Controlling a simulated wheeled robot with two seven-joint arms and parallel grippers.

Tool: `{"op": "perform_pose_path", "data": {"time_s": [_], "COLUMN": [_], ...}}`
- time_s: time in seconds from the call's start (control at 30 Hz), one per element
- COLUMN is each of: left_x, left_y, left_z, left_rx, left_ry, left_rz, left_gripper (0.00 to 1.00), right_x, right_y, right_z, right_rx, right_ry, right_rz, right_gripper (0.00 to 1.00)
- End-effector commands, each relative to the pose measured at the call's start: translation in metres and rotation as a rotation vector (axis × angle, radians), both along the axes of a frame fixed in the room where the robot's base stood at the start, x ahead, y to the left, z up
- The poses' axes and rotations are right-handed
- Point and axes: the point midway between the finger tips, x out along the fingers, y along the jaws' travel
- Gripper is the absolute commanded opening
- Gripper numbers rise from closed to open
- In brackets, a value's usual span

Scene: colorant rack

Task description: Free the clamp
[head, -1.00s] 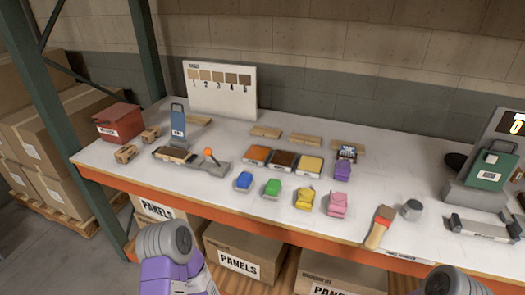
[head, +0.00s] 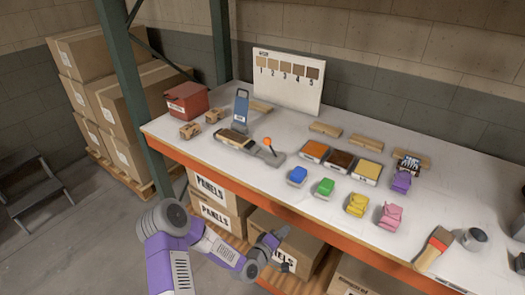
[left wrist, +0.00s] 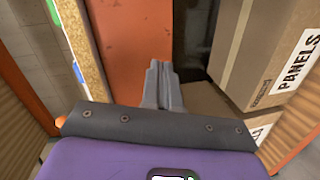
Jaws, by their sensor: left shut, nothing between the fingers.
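The clamp (head: 262,156) is a grey fixture with an orange-knobbed lever (head: 267,142), on the left part of the table. The lever stands up and leans a little. A tray with a brown panel (head: 235,137) sits against the clamp's left side, and a blue upright piece (head: 241,108) stands behind it. My left gripper (head: 283,234) is in front of the table's orange front edge, below the tabletop and well away from the clamp. Its fingers are together and empty in the left wrist view (left wrist: 160,72). My right gripper is not in view.
The orange table edge (head: 330,210) lies between my left gripper and the tabletop. PANELS boxes (head: 270,232) stand below. A red box (head: 187,101) stands at left.

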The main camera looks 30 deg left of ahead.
Motion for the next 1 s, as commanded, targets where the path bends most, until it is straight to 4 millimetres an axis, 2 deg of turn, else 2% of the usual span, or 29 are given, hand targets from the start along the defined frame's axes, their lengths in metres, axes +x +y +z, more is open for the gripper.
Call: {"op": "perform_pose_path", "data": {"time_s": [0.03,0.1,0.2,0.3,0.43,0.77,0.87,1.0], "left_x": [0.010,0.014,0.010,0.002,-0.003,-0.001,0.005,0.024], "left_y": [0.037,0.072,0.110,0.133,0.143,0.143,0.143,0.144], "left_z": [0.033,0.073,0.116,0.142,0.155,0.155,0.158,0.168], "left_rx": [-0.067,-0.150,-0.236,-0.286,-0.312,-0.313,-0.311,-0.311], "left_ry": [-0.128,-0.286,-0.464,-0.577,-0.635,-0.634,-0.634,-0.638], "left_rz": [0.084,0.151,0.202,0.217,0.221,0.220,0.218,0.218], "left_gripper": [0.00,0.00,0.00,0.00,0.00,0.00,0.00,0.00], "right_x": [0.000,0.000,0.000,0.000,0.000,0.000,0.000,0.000], "right_y": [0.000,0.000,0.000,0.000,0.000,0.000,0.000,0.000], "right_z": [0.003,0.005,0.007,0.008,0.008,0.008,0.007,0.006], "right_rx": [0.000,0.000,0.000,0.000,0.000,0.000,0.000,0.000], "right_ry": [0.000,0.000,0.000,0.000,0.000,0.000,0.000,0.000], "right_rz": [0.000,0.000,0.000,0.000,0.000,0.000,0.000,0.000], "right_gripper": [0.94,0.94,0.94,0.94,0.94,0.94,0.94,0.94]}}
